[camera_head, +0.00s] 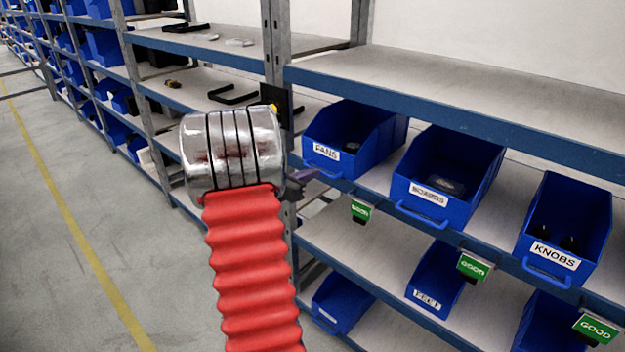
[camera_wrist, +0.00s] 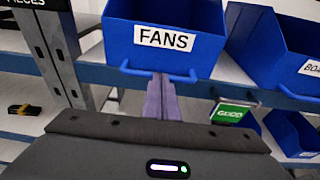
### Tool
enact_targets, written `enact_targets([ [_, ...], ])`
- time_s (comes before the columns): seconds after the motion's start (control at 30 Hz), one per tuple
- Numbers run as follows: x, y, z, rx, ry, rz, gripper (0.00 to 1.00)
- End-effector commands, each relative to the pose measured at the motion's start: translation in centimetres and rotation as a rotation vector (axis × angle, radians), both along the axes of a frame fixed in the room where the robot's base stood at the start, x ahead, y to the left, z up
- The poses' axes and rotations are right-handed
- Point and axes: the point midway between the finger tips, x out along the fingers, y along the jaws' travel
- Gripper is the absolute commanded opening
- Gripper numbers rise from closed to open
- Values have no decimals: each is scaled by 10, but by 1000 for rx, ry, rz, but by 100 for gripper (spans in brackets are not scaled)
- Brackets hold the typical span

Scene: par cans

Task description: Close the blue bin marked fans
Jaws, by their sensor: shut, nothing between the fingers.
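The blue bin marked FANS (camera_head: 352,130) sits on the middle shelf, its front at the blue shelf beam. Dark items show inside it. In the wrist view the bin (camera_wrist: 202,50) fills the upper middle, with its white label and blue bar handle facing me. My gripper (camera_head: 313,176) is shut and empty, its purple-grey fingers just in front of the bin's lower front. In the wrist view the closed fingers (camera_wrist: 161,82) point at the middle of the handle, overlapping its lower edge. I cannot tell whether they touch it.
The BOARDS bin (camera_head: 448,172) and the KNOBS bin (camera_head: 567,228) stand to the right on the same shelf. A metal upright (camera_head: 277,45) is close on the left. Green GOOD tags (camera_head: 361,210) hang from the beam. More bins sit below; the floor at left is clear.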

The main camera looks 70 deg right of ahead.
Motion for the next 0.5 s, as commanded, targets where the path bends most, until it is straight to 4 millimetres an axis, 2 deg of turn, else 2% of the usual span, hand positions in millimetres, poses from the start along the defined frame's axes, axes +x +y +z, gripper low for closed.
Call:
enact_targets([
  [0.5,4,-7,0,-1,1,15,0],
])
